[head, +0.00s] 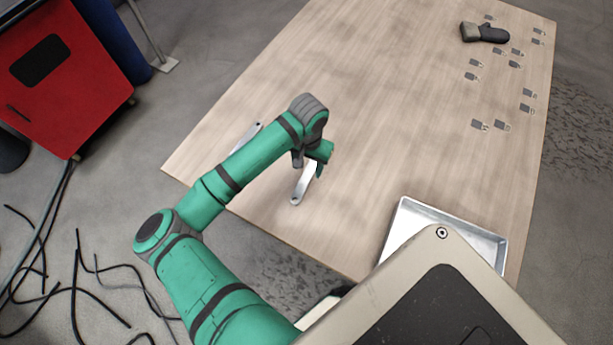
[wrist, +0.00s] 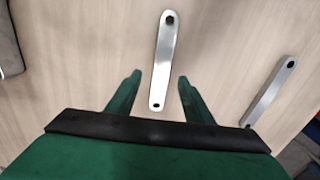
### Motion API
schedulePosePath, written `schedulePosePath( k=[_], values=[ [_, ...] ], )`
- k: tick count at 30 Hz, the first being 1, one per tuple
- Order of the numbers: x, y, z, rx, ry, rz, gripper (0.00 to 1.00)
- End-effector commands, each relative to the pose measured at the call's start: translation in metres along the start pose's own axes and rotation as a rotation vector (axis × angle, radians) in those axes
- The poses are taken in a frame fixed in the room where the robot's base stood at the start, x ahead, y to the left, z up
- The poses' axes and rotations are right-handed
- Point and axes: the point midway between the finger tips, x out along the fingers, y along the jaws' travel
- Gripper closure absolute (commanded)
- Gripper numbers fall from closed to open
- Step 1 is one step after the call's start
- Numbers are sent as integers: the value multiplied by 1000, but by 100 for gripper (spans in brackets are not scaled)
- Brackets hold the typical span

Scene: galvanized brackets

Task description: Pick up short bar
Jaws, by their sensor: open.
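A flat silver bar (head: 302,187) with a hole at each end lies on the table below my gripper (head: 311,166). In the wrist view this bar (wrist: 166,55) runs lengthwise, its near end between the open fingers (wrist: 160,78) and its far end beyond them. Nothing is held, and I cannot tell the height of the fingertips above the table. A second silver bar (wrist: 270,92) lies at the right in the wrist view. In the head view the second bar (head: 246,137) is partly hidden behind my arm. Which bar is shorter is not clear.
A metal tray (head: 400,222) sits at the table's near right, partly hidden by my body. A dark glove (head: 485,33) and several small grey brackets (head: 502,125) lie at the far right. The table (head: 400,100) is clear in the middle. A red cabinet (head: 60,80) stands at the left.

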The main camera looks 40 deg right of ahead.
Motion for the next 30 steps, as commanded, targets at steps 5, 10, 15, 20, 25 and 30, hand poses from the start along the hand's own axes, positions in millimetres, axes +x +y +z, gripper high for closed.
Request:
schedulePosePath(
  k=[5,10,15,20,25,30],
  values=[
    [22,-4,-1,-1,-2,-1,53],
    [43,-6,0,-5,-1,0,53],
    [50,-7,0,-7,-1,0,53],
    [50,-5,-1,-2,0,0,53],
    [50,-3,-2,2,0,0,91],
    [50,-3,-2,2,1,0,100]
  ],
)
